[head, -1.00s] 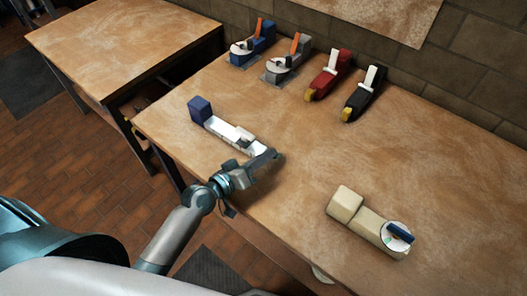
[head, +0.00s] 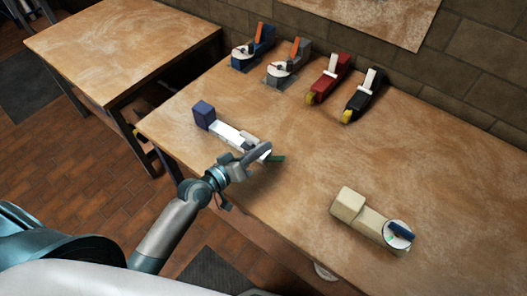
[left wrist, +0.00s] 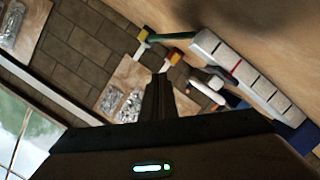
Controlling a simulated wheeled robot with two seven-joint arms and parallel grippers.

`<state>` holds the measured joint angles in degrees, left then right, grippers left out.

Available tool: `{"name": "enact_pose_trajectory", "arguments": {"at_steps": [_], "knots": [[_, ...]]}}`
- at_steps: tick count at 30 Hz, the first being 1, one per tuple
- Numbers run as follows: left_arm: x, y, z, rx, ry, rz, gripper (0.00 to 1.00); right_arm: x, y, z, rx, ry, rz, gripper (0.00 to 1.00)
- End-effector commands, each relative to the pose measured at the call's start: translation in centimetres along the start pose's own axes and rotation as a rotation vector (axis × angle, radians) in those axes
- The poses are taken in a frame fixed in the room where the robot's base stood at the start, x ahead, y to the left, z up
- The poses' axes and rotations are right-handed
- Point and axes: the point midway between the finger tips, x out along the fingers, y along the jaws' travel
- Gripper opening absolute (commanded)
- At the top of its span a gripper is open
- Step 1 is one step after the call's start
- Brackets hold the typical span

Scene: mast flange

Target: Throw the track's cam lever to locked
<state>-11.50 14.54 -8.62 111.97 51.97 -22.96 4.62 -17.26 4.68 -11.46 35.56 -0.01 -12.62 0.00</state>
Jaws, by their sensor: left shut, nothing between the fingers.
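The track (head: 226,132) is a white rail with a dark blue block (head: 203,112) at its far-left end. It lies on the near table; small white and grey parts sit on it near my gripper. A green piece (head: 277,158) shows at its near-right end, beyond my fingers. My left gripper (head: 264,150) is shut and empty, over or beside that end; contact cannot be told. In the left wrist view the shut fingers (left wrist: 159,80) point toward the wall, with the marked white track (left wrist: 245,72) to their right. I cannot clearly single out the cam lever. My right gripper is not in view.
A beige block device (head: 365,220) with a white disc and blue lever stands at front right. Blue (head: 254,46), grey (head: 289,65), red (head: 328,80) and black (head: 364,95) devices line the back. The table's middle is clear.

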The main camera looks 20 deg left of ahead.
Motion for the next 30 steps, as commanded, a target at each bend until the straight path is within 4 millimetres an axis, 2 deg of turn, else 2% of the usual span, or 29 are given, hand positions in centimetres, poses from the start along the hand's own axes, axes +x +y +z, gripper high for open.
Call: {"name": "enact_pose_trajectory", "arguments": {"at_steps": [1,9,15,21,30], "knots": [[-1.0,-0.5,0.7,0.001,-0.006,-0.003,0.0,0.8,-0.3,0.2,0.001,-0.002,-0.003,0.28],[-5.9,-0.4,0.8,0.002,-0.006,-0.003,0.0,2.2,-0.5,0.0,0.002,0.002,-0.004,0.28],[-8.4,-0.3,0.6,0.0,-0.005,-0.003,0.0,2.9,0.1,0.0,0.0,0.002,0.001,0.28],[-9.3,-0.1,0.5,-0.001,-0.004,-0.002,0.0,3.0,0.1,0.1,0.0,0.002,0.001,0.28],[-9.3,-0.1,0.4,-0.001,-0.004,-0.002,0.0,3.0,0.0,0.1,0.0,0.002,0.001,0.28]]}}
